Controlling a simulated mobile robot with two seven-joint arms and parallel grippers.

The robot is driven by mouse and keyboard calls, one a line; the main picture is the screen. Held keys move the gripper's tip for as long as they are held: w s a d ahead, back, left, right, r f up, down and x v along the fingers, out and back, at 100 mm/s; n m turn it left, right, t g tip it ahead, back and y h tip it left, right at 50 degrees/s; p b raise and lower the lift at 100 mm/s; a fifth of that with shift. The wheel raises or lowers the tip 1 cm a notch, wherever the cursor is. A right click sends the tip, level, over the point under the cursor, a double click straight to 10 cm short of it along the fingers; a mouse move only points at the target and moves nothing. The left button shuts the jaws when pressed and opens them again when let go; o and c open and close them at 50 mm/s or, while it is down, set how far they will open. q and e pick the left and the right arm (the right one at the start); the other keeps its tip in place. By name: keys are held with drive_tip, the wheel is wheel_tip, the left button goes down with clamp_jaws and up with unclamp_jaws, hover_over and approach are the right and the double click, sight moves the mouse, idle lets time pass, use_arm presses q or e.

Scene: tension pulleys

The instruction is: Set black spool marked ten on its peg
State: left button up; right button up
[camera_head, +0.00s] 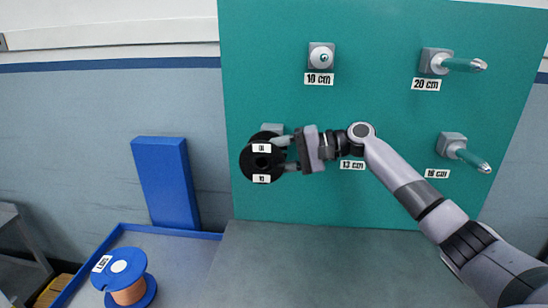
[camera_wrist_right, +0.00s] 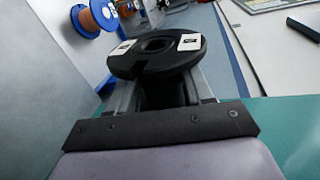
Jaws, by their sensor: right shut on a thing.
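The black spool (camera_head: 246,160) is off the table, in front of the lower left part of the green board. It has two white labels on its face, too small to read surely. My right gripper (camera_head: 284,154) is shut on the black spool at its right side. In the right wrist view the spool (camera_wrist_right: 155,60) sits between the fingers. A peg mount (camera_head: 272,128) shows partly behind the spool; its peg is hidden. The peg marked 10 cm (camera_head: 321,58) stands bare at the upper left of the board, pointing toward me. My left gripper is not in view.
The green board (camera_head: 380,110) also bears bare pegs marked 20 cm (camera_head: 462,65) and, lower right, one that seems marked 16 cm (camera_head: 470,157). A 13 cm label (camera_head: 352,165) is partly behind my arm. A blue spool (camera_head: 119,270) lies in the blue-edged tray (camera_head: 85,262) at lower left.

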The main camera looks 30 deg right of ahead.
drive_tip(key=shift+w+d+f, duration=0.15)
drive_tip(key=shift+w+d, duration=0.55)
drive_tip(key=shift+w, duration=0.3)
idle(0.4)
idle(0.4)
drive_tip(key=shift+w+d+f+b, duration=0.15)
drive_tip(key=shift+w+d+b, duration=0.25)
drive_tip(key=shift+w+d, duration=0.3)
drive_tip(key=shift+w, duration=0.2)
drive_tip(key=shift+w+d, duration=0.15)
idle(0.4)
drive_tip(key=shift+b, duration=0.35)
